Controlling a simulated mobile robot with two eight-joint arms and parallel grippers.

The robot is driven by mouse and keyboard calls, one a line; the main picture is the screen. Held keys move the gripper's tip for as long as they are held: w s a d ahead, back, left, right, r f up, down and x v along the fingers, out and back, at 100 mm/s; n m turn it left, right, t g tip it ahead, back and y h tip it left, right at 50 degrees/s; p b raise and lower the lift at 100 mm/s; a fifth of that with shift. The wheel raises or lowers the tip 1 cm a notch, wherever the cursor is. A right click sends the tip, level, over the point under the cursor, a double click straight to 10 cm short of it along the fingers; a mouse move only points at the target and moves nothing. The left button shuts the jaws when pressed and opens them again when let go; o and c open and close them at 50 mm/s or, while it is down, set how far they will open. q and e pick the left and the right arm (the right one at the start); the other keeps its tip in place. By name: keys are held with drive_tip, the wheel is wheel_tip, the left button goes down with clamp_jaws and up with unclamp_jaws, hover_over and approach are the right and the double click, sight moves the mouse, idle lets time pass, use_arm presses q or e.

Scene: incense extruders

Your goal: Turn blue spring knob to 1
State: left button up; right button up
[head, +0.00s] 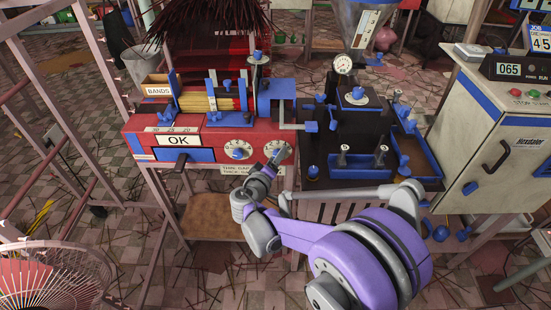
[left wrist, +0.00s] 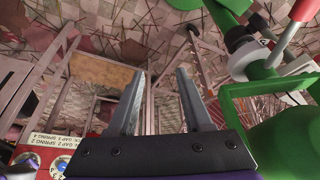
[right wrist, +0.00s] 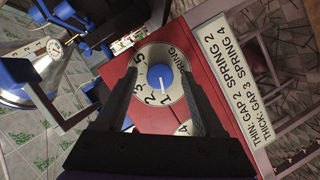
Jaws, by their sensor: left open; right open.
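The blue spring knob (right wrist: 160,77) sits on a white dial with the word SPRING and numbers 1 to 5 in the right wrist view. A pale pointer mark on the knob appears to point at or close to 1. The dial also shows on the red machine's front in the head view (head: 278,152), partly behind my gripper. My right gripper (right wrist: 153,80) is open, its fingers to either side of the knob; contact cannot be told. It shows in the head view too (head: 273,160). My left gripper (left wrist: 160,75) is open and empty, pointing at the floor.
A second dial with a blue knob (head: 237,149) is left of the spring dial on the red machine (head: 135,125). A gap and spring label (right wrist: 245,75) is beside the dial. A dark extruder with blue trays (head: 375,168) stands right.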

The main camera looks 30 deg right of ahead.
drive_tip(key=shift+s+a, duration=0.1)
drive_tip(key=shift+a, duration=0.05)
use_arm(q)
drive_tip(key=shift+r+p, duration=0.8)
drive_tip(key=shift+r, duration=0.15)
use_arm(e)
drive_tip(key=v, duration=1)
drive_tip(key=shift+s+a, duration=0.15)
drive_tip(key=shift+s, duration=0.05)
drive_tip(key=s+d+f+g+y, duration=0.1)
drive_tip(key=s+f+g+y, duration=0.1)
drive_tip(key=s, duration=0.4)
drive_tip(key=s+d+f+g+y, duration=0.1)
drive_tip(key=s+f+g+y, duration=0.15)
drive_tip(key=s, duration=0.35)
drive_tip(key=s+a+f+m+y, duration=0.1)
drive_tip(key=s+a+f+y, duration=0.1)
drive_tip(key=s+a+y, duration=0.8)
use_arm(q)
wheel_tip(320, 180, up, 18)
drive_tip(key=w+p, duration=0.2)
drive_tip(key=p, duration=1.4)
drive_tip(key=shift+r+t, duration=0.25)
drive_tip(key=shift+t, duration=0.15)
use_arm(e)
wheel_tip(320, 180, up, 18)
drive_tip(key=d+h, duration=0.1)
drive_tip(key=h, duration=0.1)
drive_tip(key=shift+d+h, duration=0.35)
